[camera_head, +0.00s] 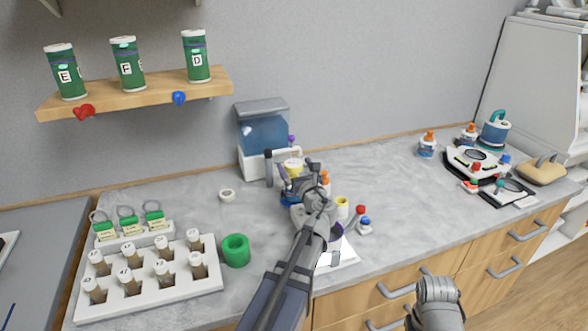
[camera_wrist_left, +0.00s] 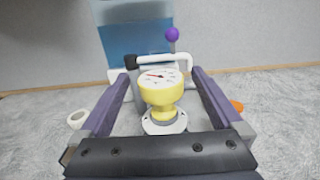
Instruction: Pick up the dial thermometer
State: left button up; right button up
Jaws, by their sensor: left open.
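The dial thermometer (camera_wrist_left: 158,92) has a yellow body, a white dial face with a dark needle, and a pale round base. In the left wrist view it stands upright between the two fingers of my left gripper (camera_wrist_left: 163,92), which is open with gaps on both sides. In the head view the thermometer (camera_head: 293,166) is mostly hidden behind my left gripper (camera_head: 300,178); only its upper part shows. My right arm shows at the bottom right of the head view, but its fingers are not clear.
A blue water tank (camera_head: 263,132) with a pale handle stands just behind.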

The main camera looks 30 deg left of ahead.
aim_at(291, 160)
pick_arm(q)
jog(key=shift+f+b+x, duration=0.15)
jog(key=shift+b+x, duration=0.05)
jog(key=shift+x, duration=1.1)
jog(key=shift+f+b+x, duration=0.2)
jog(key=shift+x, duration=1.1)
jog(key=shift+d, duration=0.1)
grip_shut()
jog(key=shift+r, duration=0.1)
notch_tip(291, 160, up, 10)
jog(key=p, duration=1)
